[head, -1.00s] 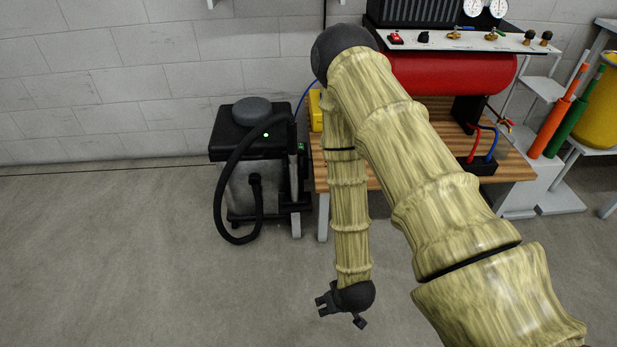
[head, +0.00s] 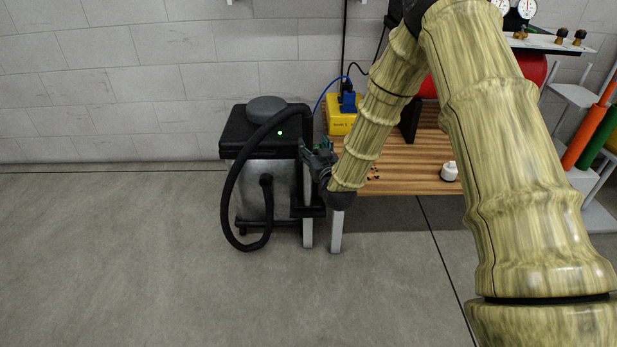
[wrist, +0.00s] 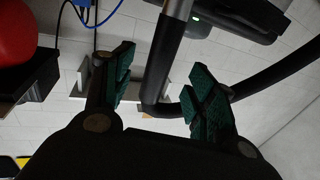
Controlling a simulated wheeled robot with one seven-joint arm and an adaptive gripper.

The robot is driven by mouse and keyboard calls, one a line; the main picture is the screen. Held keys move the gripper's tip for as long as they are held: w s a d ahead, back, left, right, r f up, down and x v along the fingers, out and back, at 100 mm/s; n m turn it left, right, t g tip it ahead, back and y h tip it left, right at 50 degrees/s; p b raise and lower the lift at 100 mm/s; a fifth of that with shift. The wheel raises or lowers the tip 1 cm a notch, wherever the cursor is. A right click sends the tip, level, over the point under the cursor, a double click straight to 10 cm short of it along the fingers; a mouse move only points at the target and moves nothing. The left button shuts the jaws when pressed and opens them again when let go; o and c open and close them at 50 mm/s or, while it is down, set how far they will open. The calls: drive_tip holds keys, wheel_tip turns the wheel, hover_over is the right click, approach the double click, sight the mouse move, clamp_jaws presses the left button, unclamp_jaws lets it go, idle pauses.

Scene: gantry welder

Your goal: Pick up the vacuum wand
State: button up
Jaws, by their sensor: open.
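The vacuum wand (head: 307,182) stands upright at the right side of the vacuum cleaner (head: 262,185) in the head view. Its upper part is partly hidden by my gripper. My gripper (head: 316,150) is at the wand's upper right, beside the table's front left corner. In the wrist view, my gripper (wrist: 163,80) is open, with green pads on its fingers. The wand's dark grip and bright metal tube (wrist: 164,60) show between the fingers, with a visible gap on each side. I cannot tell how deep the wand sits between them.
A black hose (head: 229,190) loops at the cleaner's left front. The wooden table (head: 420,180) is close to my gripper's right, with a yellow box (head: 341,122) and a small white jar (head: 449,172) on it. The floor in front is clear.

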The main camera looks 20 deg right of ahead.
sight(309, 137)
drive_tip(key=shift+w+b, duration=1.25)
drive_tip(key=shift+w, duration=2.15)
drive_tip(key=shift+c, duration=0.5)
drive_tip(key=shift+r, duration=0.1)
clamp_jaws()
